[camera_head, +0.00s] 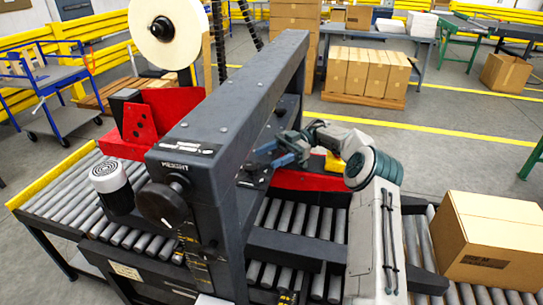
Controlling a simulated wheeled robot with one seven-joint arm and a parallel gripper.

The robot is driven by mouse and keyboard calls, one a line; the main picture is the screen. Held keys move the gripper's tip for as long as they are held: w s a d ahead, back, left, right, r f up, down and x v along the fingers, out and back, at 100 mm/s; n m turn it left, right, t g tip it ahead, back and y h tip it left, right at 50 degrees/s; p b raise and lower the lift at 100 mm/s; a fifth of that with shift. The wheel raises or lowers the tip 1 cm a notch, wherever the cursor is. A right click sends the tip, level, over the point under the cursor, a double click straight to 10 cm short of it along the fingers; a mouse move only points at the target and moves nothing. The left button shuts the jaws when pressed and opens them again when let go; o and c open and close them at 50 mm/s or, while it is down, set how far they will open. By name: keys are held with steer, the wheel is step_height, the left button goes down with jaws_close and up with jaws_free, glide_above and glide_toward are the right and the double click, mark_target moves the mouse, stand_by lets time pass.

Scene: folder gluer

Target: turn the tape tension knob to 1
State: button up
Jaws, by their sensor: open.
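A grey taping machine (230,90) with a long overhead beam stands over a roller conveyor. A large dark round knob (161,204) sits on the near end of its column. A tape roll (168,30) on a dark hub stands at the upper left of the machine. I cannot tell which part is the tape tension knob, and no number scale for it is readable. My gripper (262,160) is behind the beam's right side, with blue-grey fingers pointing left. It is open, and its fingertips are partly hidden near the machine's dark inner parts. I cannot tell whether they touch anything.
A cardboard box (490,240) sits on the rollers (325,222) at the right. A white-capped motor (110,185) and red guard (155,115) stand at the left of the column. The column and beam are close to my arm.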

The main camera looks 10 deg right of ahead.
mark_target(255, 170)
steer(key=shift+a, duration=0.1)
